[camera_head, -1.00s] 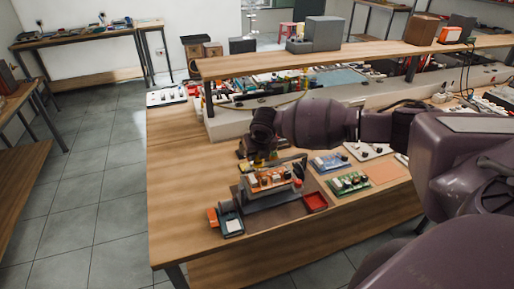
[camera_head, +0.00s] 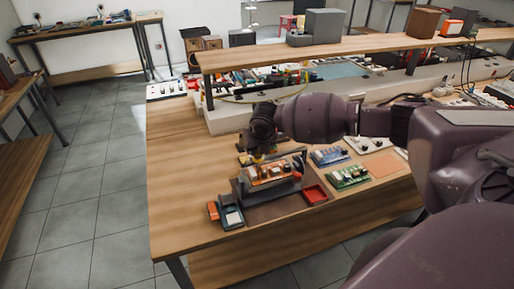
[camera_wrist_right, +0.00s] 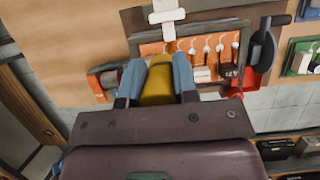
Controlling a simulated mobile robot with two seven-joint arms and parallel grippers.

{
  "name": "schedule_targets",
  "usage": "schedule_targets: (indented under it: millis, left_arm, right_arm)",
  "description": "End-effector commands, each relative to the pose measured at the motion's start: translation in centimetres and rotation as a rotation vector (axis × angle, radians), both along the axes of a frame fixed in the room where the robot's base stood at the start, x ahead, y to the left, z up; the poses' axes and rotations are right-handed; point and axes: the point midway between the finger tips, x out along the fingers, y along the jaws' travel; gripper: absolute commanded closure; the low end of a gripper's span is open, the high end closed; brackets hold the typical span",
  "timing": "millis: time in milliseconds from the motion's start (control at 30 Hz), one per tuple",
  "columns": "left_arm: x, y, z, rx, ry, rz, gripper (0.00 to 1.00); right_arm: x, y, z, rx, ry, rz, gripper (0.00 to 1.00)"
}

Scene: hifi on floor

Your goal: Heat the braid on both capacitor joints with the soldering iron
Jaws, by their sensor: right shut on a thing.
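My right gripper (camera_wrist_right: 158,82) has blue fingertips shut on a yellow handle, which looks like the soldering iron (camera_wrist_right: 157,84). In the head view the right gripper (camera_head: 262,152) hangs over the back left of the circuit board. The iron's tip is hidden. The orange circuit board (camera_head: 268,173) sits raised in a dark holder on the workbench. In the wrist view the board (camera_wrist_right: 190,50) carries several small parts just beyond the fingers; I cannot tell the capacitor joints or the braid clearly. My left gripper is out of view.
A red tray (camera_head: 315,194) lies right of the board. A grey and an orange item (camera_head: 231,217) stand at its front left. A blue board (camera_head: 329,157) and a green board (camera_head: 348,178) lie farther right. The bench's left front is clear.

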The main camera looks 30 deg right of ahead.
Motion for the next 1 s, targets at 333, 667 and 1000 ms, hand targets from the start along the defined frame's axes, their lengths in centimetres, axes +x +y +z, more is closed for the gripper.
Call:
schedule_targets:
  millis: [333,667,1000]
  left_arm:
    - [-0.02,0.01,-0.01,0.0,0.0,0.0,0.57]
    - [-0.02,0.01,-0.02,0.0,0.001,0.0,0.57]
    - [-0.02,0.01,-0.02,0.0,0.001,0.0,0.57]
  right_arm:
    - [0.01,0.0,-0.16,0.0,0.0,0.0,0.92]
    - [0.0,-0.01,-0.48,0.0,0.0,0.0,0.92]
    - [0.0,0.0,-0.79,0.0,0.0,0.0,0.92]
